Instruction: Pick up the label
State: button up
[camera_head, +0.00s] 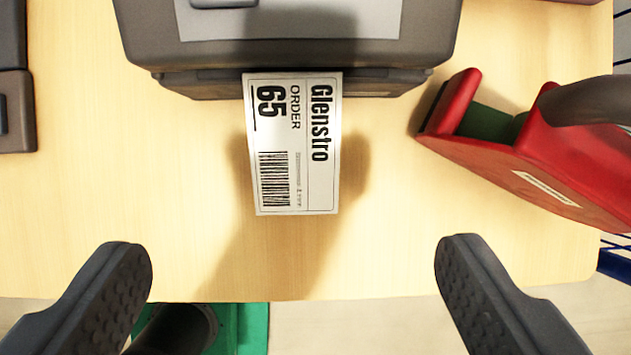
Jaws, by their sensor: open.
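The label (318,180) is white with black print reading "Glenstro ORDER 65" and a barcode. It sticks out from the front slot of a dark grey printer (290,55) at the top middle, over the wooden table. Its upper end is at the slot; its lower end is free. My gripper (295,265) is open and empty, its two dark fingers wide apart at the lower left and lower right. The label lies between and beyond the fingertips, touching neither.
A red tape dispenser (545,165) stands on the table (90,190) at the right. A dark device (14,110) is at the left edge. A green object (240,328) shows below the table's front edge. Blue wire mesh (615,262) is at the right. The table around the label is clear.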

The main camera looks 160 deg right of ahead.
aim_at(294, 128)
jog(key=b+x, duration=0.2)
jog(key=x, duration=1.1)
jog(key=shift+w+a, duration=0.1)
jog(key=shift+c, duration=0.3)
jog(key=c, duration=0.7)
